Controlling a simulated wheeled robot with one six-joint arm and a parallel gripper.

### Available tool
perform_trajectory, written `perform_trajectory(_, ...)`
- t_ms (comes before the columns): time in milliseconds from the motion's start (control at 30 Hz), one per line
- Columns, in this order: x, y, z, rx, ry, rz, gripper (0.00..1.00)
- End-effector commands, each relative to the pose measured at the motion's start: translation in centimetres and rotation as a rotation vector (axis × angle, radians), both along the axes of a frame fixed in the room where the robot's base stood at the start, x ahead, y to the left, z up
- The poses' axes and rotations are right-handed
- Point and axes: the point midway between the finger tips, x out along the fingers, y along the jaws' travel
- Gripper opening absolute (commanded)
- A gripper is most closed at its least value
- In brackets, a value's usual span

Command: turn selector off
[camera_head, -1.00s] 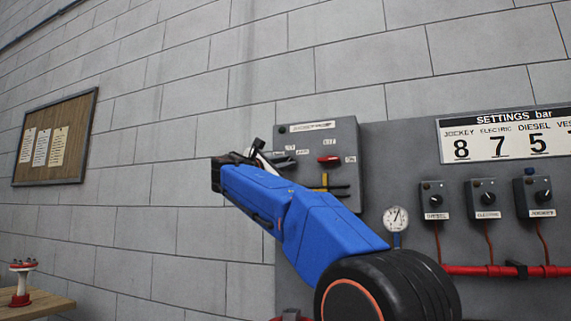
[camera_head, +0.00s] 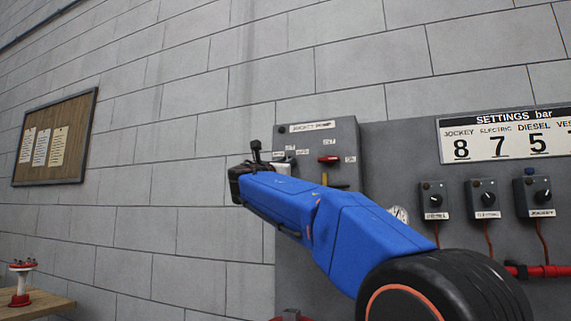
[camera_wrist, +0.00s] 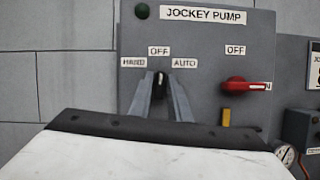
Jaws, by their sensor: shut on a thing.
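The grey jockey pump box (camera_head: 340,140) hangs on the panel, and it fills the middle of the wrist view (camera_wrist: 200,50). Its black selector (camera_wrist: 160,80) sits below the labels HAND, OFF and AUTO. My gripper (camera_wrist: 161,88) is shut on the selector, one finger on each side. The visible part of the selector looks about upright, under the OFF label. In the head view my blue arm and wrist cover most of the selector area.
A red handle (camera_wrist: 240,86) with its own OFF label is right of the selector. A yellow part (camera_wrist: 226,117) is below it. A gauge (camera_head: 398,215) and several small knob boxes (camera_head: 486,198) are further right.

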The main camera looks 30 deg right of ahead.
Motion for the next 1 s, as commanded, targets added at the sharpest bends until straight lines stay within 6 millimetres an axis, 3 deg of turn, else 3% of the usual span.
perform_trajectory(767,0.04,-0.04,-0.12,-0.074,0.098,-0.001,0.00)
perform_trajectory(800,0.04,-0.04,-0.12,-0.074,0.098,-0.001,0.19)
perform_trajectory(833,0.04,-0.04,-0.12,-0.074,0.098,-0.001,0.27)
perform_trajectory(867,0.04,-0.04,-0.11,-0.074,0.098,-0.001,0.30)
perform_trajectory(1000,0.02,-0.03,-0.07,-0.075,0.098,-0.001,0.30)
